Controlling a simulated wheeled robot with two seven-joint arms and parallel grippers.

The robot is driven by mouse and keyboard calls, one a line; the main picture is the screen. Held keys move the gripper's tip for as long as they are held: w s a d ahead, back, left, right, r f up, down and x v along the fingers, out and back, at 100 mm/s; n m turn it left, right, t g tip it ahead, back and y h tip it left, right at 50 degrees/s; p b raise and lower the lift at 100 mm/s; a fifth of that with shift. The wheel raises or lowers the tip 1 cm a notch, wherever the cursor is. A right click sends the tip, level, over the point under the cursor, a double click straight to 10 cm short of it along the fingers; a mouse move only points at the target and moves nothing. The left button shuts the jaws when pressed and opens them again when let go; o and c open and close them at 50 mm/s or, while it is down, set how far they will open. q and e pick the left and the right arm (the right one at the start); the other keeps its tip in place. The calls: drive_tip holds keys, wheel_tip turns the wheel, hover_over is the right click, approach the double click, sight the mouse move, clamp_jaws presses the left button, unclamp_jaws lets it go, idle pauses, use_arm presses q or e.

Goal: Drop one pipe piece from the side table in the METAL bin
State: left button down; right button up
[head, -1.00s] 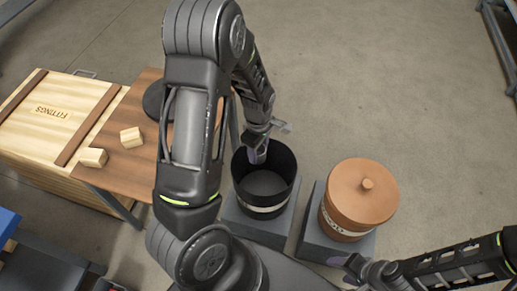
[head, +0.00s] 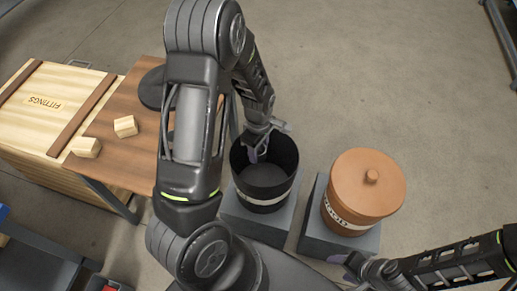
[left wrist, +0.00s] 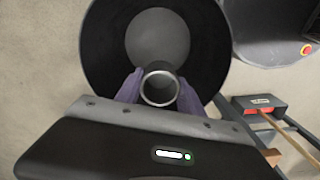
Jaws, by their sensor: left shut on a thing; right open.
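A short grey metal pipe piece (left wrist: 160,87) shows end-on in the left wrist view, between the purple fingers of my left gripper (head: 256,152), which is shut on it. The gripper hangs at the far rim of an open black bin (head: 263,190), with the pipe piece over the bin's opening in the left wrist view (left wrist: 105,50). The bin's light label band is not readable. My arm hides part of the wooden side table (head: 104,128). My right gripper (head: 352,264) is open and empty at the lower right, in front of the lidded bin.
A terracotta bin (head: 365,190) with a knobbed lid stands to the right on its own grey plinth. Wooden blocks (head: 125,126) and a dark round object (head: 152,88) are on the side table. A FITTINGS crate (head: 40,85) stands left. The floor behind the bins is clear.

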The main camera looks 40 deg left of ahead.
use_arm(q)
drive_tip(key=c, duration=0.7)
unclamp_jaws()
drive_tip(key=shift+o, duration=0.2)
wheel_tip(320, 180, up, 8)
drive_tip(key=p, duration=0.1)
drive_tip(key=shift+f, duration=0.1)
idle(0.4)
